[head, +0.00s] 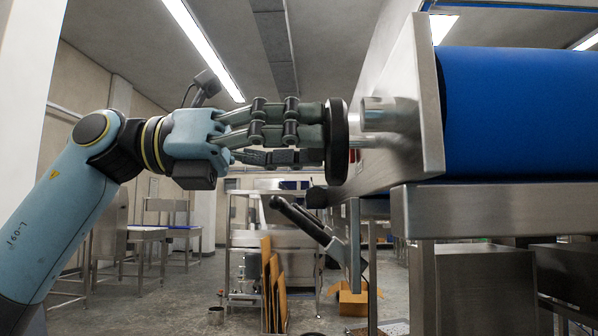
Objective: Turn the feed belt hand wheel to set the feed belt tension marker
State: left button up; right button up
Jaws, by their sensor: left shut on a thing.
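The hand wheel (337,141) is a dark disc seen nearly edge-on, on a metal shaft at the left end of the feed belt frame. The feed belt (520,112) is blue and runs off to the right. My left gripper (325,135) reaches in from the left with its dark fingers level, shut on the hand wheel. A small red patch (352,156) shows just right of the wheel, partly hidden by it; I cannot tell whether it is the tension marker. My right gripper is not in view.
The steel end plate (427,100) of the belt frame stands close right of the wheel. A dark lever-like bar (300,218) sticks out below the wheel. Steel tables (145,235), brown boards (272,285) and a cardboard box (353,300) stand further back.

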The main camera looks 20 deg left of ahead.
pick_arm(q)
jog(key=m+b, duration=0.2)
jog(key=m, duration=0.1)
jog(key=shift+f+b, duration=0.15)
jog(key=shift+b, duration=0.25)
jog(key=shift+m, duration=0.3)
jog(key=o, duration=1.2)
jog(key=shift+c, duration=0.2)
jog(key=v, duration=0.7)
jog(key=shift+a, duration=0.3)
